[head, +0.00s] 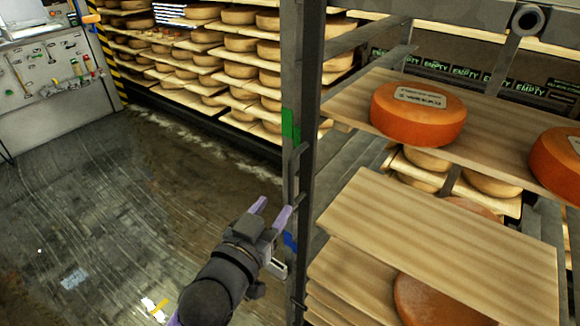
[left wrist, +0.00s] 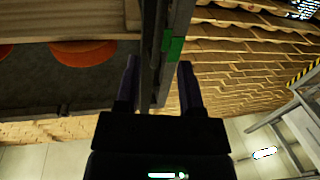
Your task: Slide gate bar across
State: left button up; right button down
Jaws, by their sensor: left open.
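A dark upright rack post (head: 308,90) stands in the middle of the head view, with a green mark (head: 290,125) and a lower blue mark (head: 290,241). A narrow dark bar (head: 297,165) runs along the post's left side; it looks like the gate bar, but I cannot tell it clearly from the post. My left gripper (head: 271,210) has its purple fingers apart, just left of the post near the blue mark. In the left wrist view, the post passes behind and between the fingers (left wrist: 158,80), with the green mark (left wrist: 174,45) beyond. I see nothing held. My right gripper is out of view.
Right of the post, wooden shelves (head: 440,235) carry orange cheese wheels (head: 418,115). More shelves of cheese (head: 240,70) line the back wall. A tool board (head: 50,70) hangs at the far left. The wet floor (head: 110,200) to the left is open.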

aim_at(290, 186)
pick_arm(q)
jog(key=b+x, duration=0.1)
jog(key=x, duration=0.6)
jog(key=shift+w+d, duration=0.2)
jog(key=shift+d, duration=0.05)
jog(key=shift+f, duration=0.1)
grip_shut()
dwell(0.9)
